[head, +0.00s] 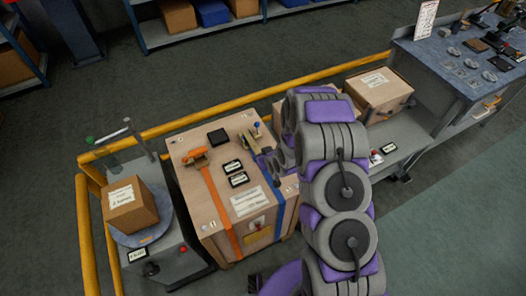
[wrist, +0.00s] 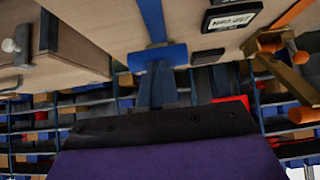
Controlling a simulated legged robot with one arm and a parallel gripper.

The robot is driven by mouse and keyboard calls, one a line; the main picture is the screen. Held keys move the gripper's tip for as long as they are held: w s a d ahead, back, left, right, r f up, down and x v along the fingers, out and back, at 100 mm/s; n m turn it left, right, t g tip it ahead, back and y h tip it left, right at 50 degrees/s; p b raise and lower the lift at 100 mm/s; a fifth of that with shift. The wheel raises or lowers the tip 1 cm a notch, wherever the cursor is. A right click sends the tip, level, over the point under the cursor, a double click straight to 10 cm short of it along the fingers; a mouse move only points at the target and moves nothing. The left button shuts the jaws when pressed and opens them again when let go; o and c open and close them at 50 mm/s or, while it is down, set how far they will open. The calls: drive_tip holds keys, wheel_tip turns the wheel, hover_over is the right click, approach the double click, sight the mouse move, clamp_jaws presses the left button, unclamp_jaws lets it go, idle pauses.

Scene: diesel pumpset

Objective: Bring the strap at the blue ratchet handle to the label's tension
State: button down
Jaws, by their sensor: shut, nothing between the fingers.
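The wooden crate (head: 212,215) stands on the low bench, with an orange strap (head: 215,196) and a blue strap (head: 277,203) across its top. My gripper (head: 268,158) is over its far right part, partly hidden by my arm. In the wrist view, the blue strap (wrist: 152,20) leads to a blue crossbar (wrist: 157,57), which looks like the blue ratchet handle. My shut gripper (wrist: 156,88) appears close in front of this bar; contact cannot be told. Two black displays (head: 236,174) and a white label (head: 246,202) lie between the straps; their text is unreadable.
The orange ratchet (head: 195,157) and a black box (head: 217,137) sit on the crate. A smaller box (head: 130,204) stands on a round platform at left. A yellow rail (head: 235,99) runs behind. Another box (head: 379,92) stands at right.

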drive_tip(key=shift+s+f, duration=0.2)
drive_tip(key=shift+f, duration=0.45)
drive_tip(key=shift+s+f, duration=0.1)
drive_tip(key=shift+s, duration=0.05)
drive_tip(key=shift+d+f, duration=0.1)
drive_tip(key=shift+s, duration=0.1)
drive_tip(key=shift+r+p, duration=0.35)
drive_tip(key=shift+r, duration=0.2)
drive_tip(key=p+v, duration=0.4)
drive_tip(key=v, duration=0.8)
drive_tip(key=shift+s, duration=0.15)
drive_tip(key=shift+d, duration=0.1)
idle(0.4)
